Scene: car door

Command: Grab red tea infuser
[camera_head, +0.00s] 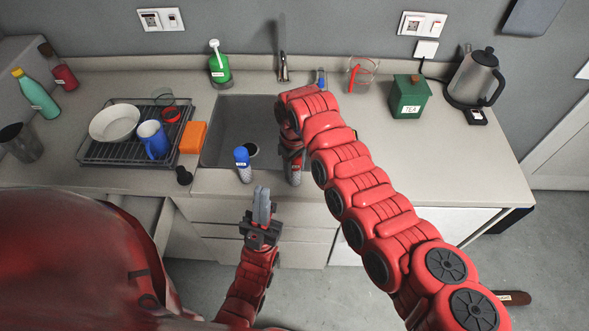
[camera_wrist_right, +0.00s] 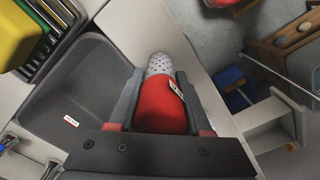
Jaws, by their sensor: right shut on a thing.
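The red tea infuser (camera_wrist_right: 162,105) has a red body with a small label and a perforated metal end. My right gripper (camera_wrist_right: 160,95) is shut on it, with one finger on each side of the red body. In the head view the right gripper (camera_head: 293,150) is over the sink's front right edge, and the infuser (camera_head: 294,174) shows only in part below it. A blue infuser (camera_head: 243,164) stands upright at the sink's front edge, left of the right gripper. My left gripper (camera_head: 262,210) is in front of the counter, its fingers together and empty.
The sink (camera_head: 226,115) lies behind the infusers. A green tea box (camera_head: 410,97) and kettle (camera_head: 474,77) stand right. The right counter is mostly clear.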

